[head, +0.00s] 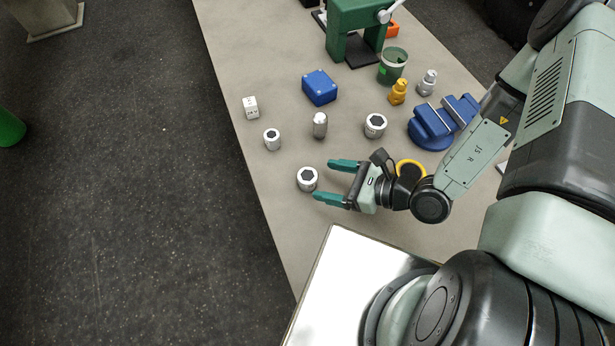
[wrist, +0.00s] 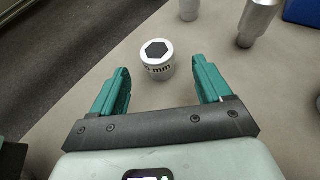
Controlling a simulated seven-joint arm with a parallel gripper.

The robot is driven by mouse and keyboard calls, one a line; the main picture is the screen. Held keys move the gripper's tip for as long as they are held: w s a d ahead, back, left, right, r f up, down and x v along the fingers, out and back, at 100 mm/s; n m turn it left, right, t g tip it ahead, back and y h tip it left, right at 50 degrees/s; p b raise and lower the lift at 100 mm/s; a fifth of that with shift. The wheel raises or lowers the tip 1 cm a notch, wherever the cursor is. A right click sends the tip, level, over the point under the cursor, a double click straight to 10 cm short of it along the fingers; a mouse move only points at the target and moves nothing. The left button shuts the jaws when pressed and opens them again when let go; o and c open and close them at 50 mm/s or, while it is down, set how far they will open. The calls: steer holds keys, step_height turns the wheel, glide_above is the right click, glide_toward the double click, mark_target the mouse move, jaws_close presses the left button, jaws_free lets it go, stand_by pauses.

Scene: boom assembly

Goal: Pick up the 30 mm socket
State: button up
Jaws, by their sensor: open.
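A silver socket (head: 307,179) with a dark hex opening stands upright on the table, just beyond my gripper (head: 323,181). In the wrist view this socket (wrist: 157,60) stands ahead, between the lines of the two fingers. Its label ends in "mm"; the number is not clearly legible. My gripper is open and empty, its green fingers pointing at the socket without visible contact. Two other silver sockets stand farther back: a small one (head: 272,139) and a larger one (head: 375,126). I cannot read their sizes.
A silver cylinder (head: 320,125) stands behind the near socket. The table's left edge runs close to the near socket.

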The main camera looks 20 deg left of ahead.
mark_target(302, 177)
steer(key=x, duration=0.8)
steer(key=shift+s+f, duration=0.1)
steer(key=shift+f, duration=0.05)
steer(key=c, duration=1.2)
steer(key=shift+o, duration=0.2)
